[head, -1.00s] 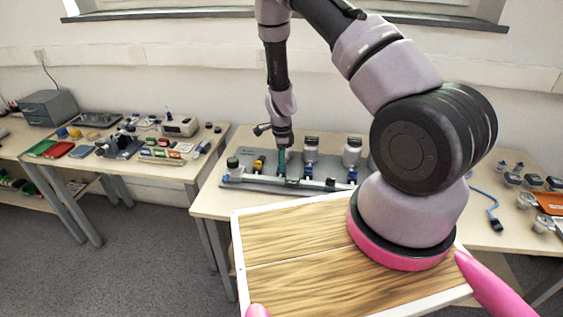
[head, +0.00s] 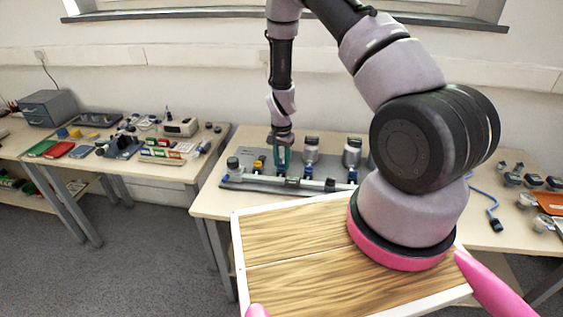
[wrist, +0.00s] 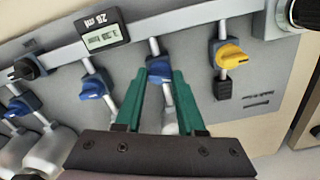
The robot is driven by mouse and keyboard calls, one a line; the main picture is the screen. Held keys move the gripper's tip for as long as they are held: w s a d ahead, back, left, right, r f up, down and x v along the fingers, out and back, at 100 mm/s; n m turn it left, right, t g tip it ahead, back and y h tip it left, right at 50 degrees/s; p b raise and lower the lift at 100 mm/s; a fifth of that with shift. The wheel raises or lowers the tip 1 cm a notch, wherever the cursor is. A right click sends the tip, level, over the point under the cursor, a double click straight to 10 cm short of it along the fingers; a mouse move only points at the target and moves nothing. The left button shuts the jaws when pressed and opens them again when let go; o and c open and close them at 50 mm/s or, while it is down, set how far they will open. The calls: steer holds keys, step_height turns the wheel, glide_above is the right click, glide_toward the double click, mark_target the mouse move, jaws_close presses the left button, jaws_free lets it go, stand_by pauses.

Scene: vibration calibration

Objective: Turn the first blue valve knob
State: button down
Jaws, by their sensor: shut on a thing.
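My gripper (wrist: 161,95) has green fingers and points down at the grey valve board. In the wrist view its fingertips are on either side of the blue valve knob (wrist: 160,69) beside the yellow knob (wrist: 231,56), and it is shut on that blue knob. In the head view my gripper (head: 281,157) is over the left part of the board (head: 240,181), and it largely hides the held knob there. Two more blue knobs, a middle one (wrist: 94,87) and a farther one (wrist: 22,105), are to the left in the wrist view.
A small digital display (wrist: 102,38) and a black knob (wrist: 27,68) are on the board near the fingers. Metal canisters (head: 311,150) stand along its back. A side table (head: 185,172) with many small items is at left.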

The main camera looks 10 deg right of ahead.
mark_target(281, 164)
steer(key=shift+n, duration=2)
steer(key=c, duration=0.5)
jaws_free()
step_height(281, 164, up, 11)
steer(key=shift+f, duration=0.1)
